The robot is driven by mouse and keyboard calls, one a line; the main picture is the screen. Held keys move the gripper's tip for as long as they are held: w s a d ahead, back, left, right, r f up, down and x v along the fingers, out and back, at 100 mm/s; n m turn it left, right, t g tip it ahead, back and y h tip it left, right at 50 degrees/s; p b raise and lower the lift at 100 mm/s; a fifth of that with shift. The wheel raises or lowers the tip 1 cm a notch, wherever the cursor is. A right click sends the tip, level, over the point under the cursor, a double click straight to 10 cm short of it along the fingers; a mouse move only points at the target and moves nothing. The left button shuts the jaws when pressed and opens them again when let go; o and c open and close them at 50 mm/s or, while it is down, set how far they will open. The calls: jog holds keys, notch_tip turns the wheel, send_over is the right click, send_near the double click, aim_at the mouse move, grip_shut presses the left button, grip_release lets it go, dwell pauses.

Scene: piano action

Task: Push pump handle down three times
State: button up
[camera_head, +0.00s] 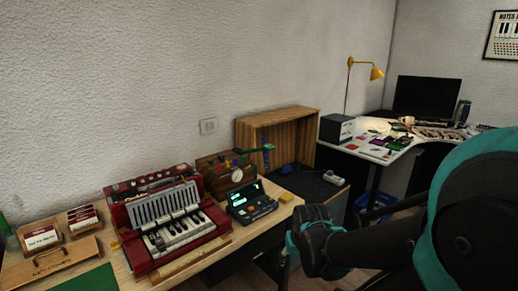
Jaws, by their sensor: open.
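A green bar (257,150) on a blue upright post (267,160) stands beside a wooden box with a round gauge (237,175); it looks like the pump handle, but it is small and I cannot be sure. The bar sits raised, level with the top of the box. My gripper (303,236), black with teal parts, is at the lower right, in front of the bench's right end. It is open, apart from the bar, and nothing shows between its fingers. The fingertips are partly hidden by the hand.
A red keyboard instrument (172,225) and a small device with a lit screen (250,203) stand on the bench. An open wooden crate (277,127) stands behind the bar. A wooden case (52,261) and card boxes (40,237) are at left. A white desk (372,160) is at right.

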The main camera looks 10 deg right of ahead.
grip_shut()
dwell(1.4)
